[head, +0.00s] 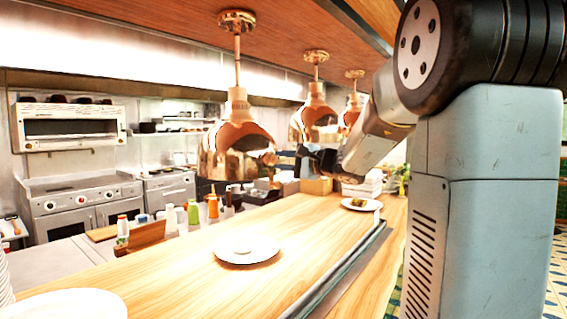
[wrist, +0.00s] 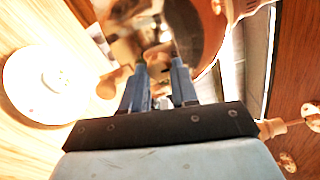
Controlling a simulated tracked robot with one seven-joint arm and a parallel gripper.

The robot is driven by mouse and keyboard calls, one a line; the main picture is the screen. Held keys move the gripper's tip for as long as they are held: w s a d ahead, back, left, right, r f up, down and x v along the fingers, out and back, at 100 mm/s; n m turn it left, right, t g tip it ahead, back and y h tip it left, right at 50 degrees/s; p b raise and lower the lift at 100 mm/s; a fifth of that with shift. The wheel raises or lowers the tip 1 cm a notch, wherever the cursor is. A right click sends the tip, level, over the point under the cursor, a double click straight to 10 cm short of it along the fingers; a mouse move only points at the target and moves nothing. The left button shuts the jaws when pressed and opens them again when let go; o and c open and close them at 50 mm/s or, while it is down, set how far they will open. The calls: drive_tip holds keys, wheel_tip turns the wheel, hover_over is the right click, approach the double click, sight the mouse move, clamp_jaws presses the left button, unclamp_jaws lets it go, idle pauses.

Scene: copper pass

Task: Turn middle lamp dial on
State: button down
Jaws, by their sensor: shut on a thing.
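Three copper heat lamps hang in a row over the counter. The middle lamp (head: 316,121) hangs between the near lamp (head: 237,140) and the far lamp (head: 350,113). My gripper (head: 308,157) is at the lower edge of the middle lamp, reaching in from the right. In the wrist view, a copper shade (wrist: 205,28) fills the top, and my gripper (wrist: 160,68) has its fingertips close together beside it. The fingers are shut on the lamp's small dial, which is mostly hidden between the tips. I cannot tell how far the dial is turned.
The wooden counter (head: 215,285) runs below the lamps. A white plate (head: 247,250) lies on it, and a plate with food (head: 361,205) stands farther back. Bottles (head: 193,212) stand behind the counter. Stoves (head: 85,205) line the back wall.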

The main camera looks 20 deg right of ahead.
drive_tip(key=shift+f+n, duration=0.3)
drive_tip(key=shift+n, duration=0.3)
drive_tip(key=c, duration=0.9)
unclamp_jaws()
drive_tip(key=shift+r, duration=0.2)
drive_tip(key=shift+o, duration=0.2)
drive_tip(key=shift+s, duration=0.15)
drive_tip(key=v, duration=1.3)
drive_tip(key=shift+s+d, duration=0.15)
drive_tip(key=shift+s, duration=0.1)
drive_tip(key=shift+f, duration=0.15)
